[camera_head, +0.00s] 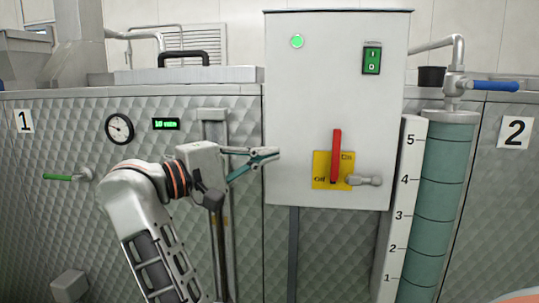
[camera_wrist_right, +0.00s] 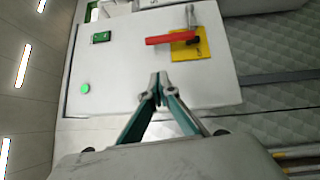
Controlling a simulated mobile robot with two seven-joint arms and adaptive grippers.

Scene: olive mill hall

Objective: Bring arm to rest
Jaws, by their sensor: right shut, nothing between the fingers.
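My right gripper (camera_head: 276,153) is shut and empty. In the head view its fingertips overlap the left edge of the light grey switch box (camera_head: 300,110), left of the red lever. In the wrist view the fingertips (camera_wrist_right: 159,76) meet in front of the box face, apart from the lever; I cannot tell how far off the box is. The red lever (camera_head: 336,155) stands upright on a yellow plate (camera_head: 320,172) marked Off and On, its top beside On. The wrist view also shows the red lever (camera_wrist_right: 168,40). My left gripper is not in view.
A grey side handle (camera_head: 365,180) sits beside the plate. A green lamp (camera_head: 297,41) is lit. A blue-handled valve (camera_head: 492,86) tops a teal sight tube (camera_head: 445,180) at right. A green-handled tap (camera_head: 60,177) sticks out at left. Quilted metal panels stand behind my arm.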

